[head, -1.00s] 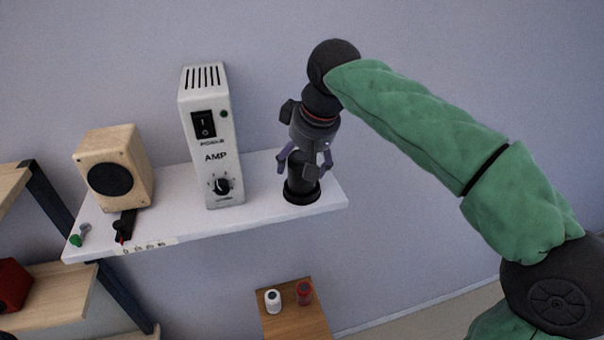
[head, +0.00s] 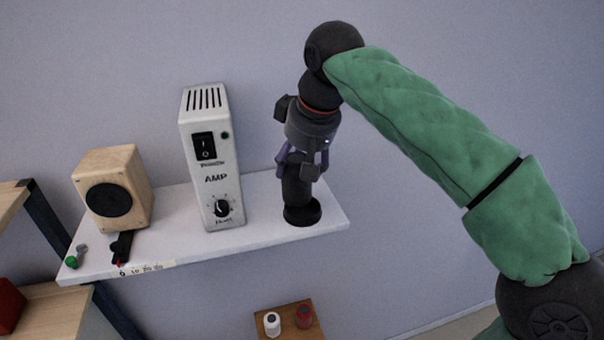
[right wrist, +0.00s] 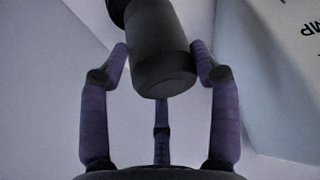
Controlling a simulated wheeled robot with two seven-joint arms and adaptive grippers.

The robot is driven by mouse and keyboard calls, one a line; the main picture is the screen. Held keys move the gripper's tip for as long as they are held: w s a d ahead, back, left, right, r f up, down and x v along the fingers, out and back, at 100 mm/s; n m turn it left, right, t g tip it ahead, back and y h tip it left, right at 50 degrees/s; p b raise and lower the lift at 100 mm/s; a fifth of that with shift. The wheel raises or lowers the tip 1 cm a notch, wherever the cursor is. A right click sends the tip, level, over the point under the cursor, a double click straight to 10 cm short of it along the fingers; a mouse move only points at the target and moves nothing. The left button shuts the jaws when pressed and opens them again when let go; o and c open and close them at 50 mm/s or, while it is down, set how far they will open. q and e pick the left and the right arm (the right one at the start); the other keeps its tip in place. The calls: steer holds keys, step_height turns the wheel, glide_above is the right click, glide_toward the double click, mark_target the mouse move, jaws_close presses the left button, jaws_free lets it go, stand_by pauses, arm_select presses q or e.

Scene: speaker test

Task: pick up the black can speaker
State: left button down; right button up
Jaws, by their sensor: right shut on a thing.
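The black can speaker (head: 296,190) is a dark upright cylinder at the right end of the white shelf (head: 262,237). Its lower end is at a round black base (head: 302,213); I cannot tell whether it touches the base. My right gripper (head: 301,168) comes from above and is shut on the can speaker's upper part. In the right wrist view the can speaker (right wrist: 162,62) is between the purple fingers of the right gripper (right wrist: 160,62). My left gripper is not in view.
A white amp (head: 212,165) stands left of the can speaker, close to the gripper. A wooden speaker (head: 137,185), a black item (head: 122,246) and a green-ended item (head: 75,257) are further left. A wooden surface (head: 292,330) below holds a white (head: 272,322) and a red item (head: 303,315).

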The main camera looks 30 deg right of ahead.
steer(key=s+r, duration=0.1)
steer(key=s+a+r, duration=0.1)
steer(key=r, duration=0.1)
steer(key=s+a+r, duration=0.1)
steer(key=shift+a+r, duration=0.1)
steer(key=shift+r, duration=0.05)
steer(key=s+a+r, duration=0.3)
steer(key=s+a, duration=0.2)
steer(key=s, duration=0.1)
steer(key=shift+s+b, duration=0.3)
steer(key=shift+s, duration=0.05)
